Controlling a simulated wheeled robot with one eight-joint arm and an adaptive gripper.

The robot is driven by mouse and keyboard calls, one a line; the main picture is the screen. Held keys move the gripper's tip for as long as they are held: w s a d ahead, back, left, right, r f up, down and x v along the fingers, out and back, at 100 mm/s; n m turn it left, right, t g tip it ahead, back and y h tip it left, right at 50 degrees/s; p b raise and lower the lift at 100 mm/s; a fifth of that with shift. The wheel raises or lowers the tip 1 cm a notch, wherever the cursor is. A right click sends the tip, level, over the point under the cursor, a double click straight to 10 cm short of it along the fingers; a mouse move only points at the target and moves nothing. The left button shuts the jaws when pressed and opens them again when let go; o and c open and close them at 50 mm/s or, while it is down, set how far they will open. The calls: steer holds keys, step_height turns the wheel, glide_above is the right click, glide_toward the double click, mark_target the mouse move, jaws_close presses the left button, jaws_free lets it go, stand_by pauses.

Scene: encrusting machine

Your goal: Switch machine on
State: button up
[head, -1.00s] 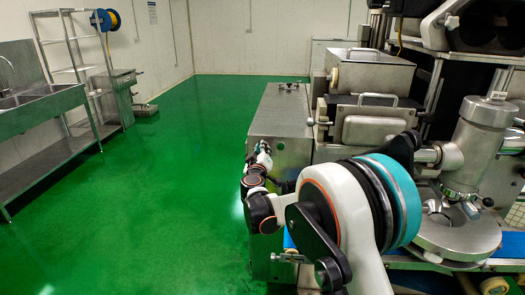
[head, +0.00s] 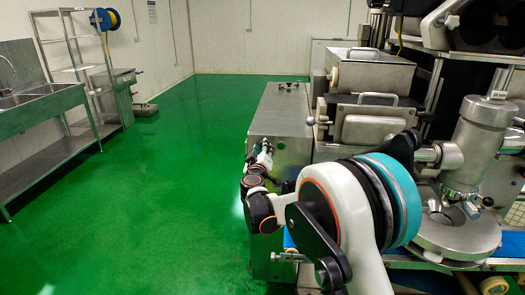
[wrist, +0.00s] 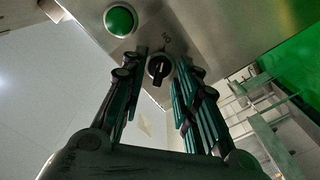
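The encrusting machine (head: 290,112) is a large steel body on the right in the head view. In the wrist view its steel panel (wrist: 215,25) carries a black rotary switch (wrist: 159,67) with a small label beside it. A round green button (wrist: 120,20) is up and left of the switch. My gripper (wrist: 164,75) is open. Its two fingers stand apart, one on each side of the switch in the picture; I cannot tell whether they touch it. In the head view my gripper (head: 262,152) is small, beside the machine's left side, and the switch is hidden.
Green floor (head: 165,170) is clear left of the machine. A steel sink bench (head: 40,110) and a shelf rack (head: 75,55) stand along the left wall. My own arm covers part of the machine's front in the head view.

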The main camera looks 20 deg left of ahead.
steer(key=v, duration=1.2)
steer(key=shift+a, duration=0.1)
